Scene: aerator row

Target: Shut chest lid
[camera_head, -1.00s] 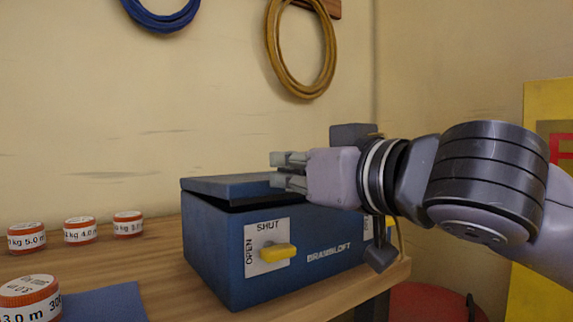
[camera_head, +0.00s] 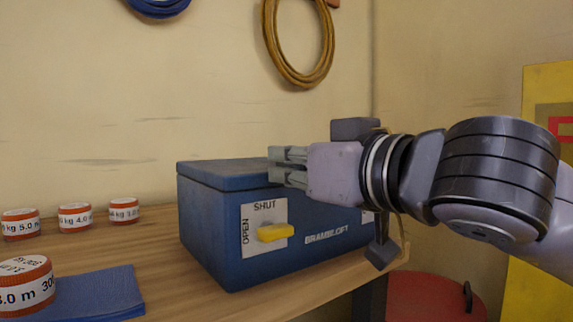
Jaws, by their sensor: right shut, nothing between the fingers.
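The blue chest (camera_head: 215,222) stands on the wooden bench with its lid (camera_head: 222,172) down, flush along the visible left part of the front edge. The lid's right part is hidden behind my right gripper. My left gripper is not in view.
A blue mat (camera_head: 100,292) lies at the front left. Coiled hoses, one tan (camera_head: 298,42), hang on the wall. A red round object (camera_head: 425,297) is below at right.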

